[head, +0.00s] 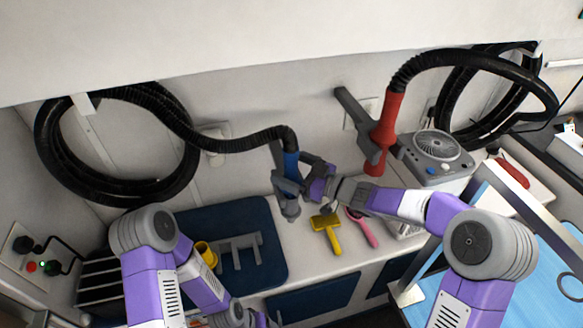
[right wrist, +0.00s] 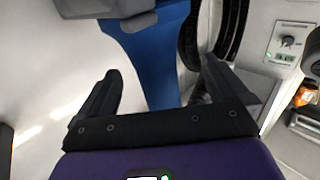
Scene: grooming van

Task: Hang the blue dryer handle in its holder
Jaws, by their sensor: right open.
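The blue dryer handle (head: 291,163) is upright at its grey wall holder (head: 276,153), with a black hose at its top and a grey end below. It overlaps the holder's end; I cannot tell how firmly it sits there. My right gripper (head: 306,178) is just right of the handle. In the right wrist view my right gripper (right wrist: 160,95) has its fingers wide apart, with the blue handle (right wrist: 150,55) showing beyond and between them, not gripped. A grey part crosses the handle's top there. My left arm is at lower left; its gripper is at the bottom edge, unclear.
A red dryer handle (head: 386,125) hangs in another holder on the right. A yellow brush (head: 327,232) and pink brush (head: 362,227) lie on the counter below. A dark blue mat (head: 200,222), a grey vented machine (head: 437,157) and a light blue table (head: 545,262) are nearby.

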